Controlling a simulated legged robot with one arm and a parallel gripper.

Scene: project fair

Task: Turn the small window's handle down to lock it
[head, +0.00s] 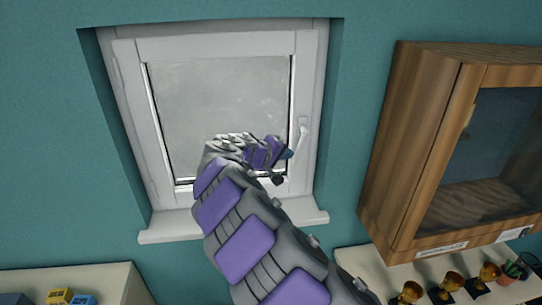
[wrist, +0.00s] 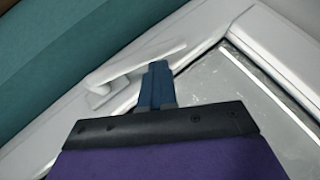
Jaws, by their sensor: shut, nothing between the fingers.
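The small white window (head: 218,45) is set in a teal wall recess, and its sash looks closed in the frame. Its white handle (head: 303,138) is on the right side of the sash, with the lever roughly upright along the frame. In the wrist view the handle (wrist: 135,65) lies just beyond the fingertips. My gripper (head: 287,154) is shut and empty, just left of the handle's lower part. Its blue fingers (wrist: 157,82) look close to the lever; contact is unclear.
A white sill (head: 165,228) juts out below the window. A wooden cabinet with a glass door (head: 420,150) hangs to the right. Below it a shelf (head: 365,262) holds several trophies and a plant. A pale surface (head: 110,285) with small blocks is at lower left.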

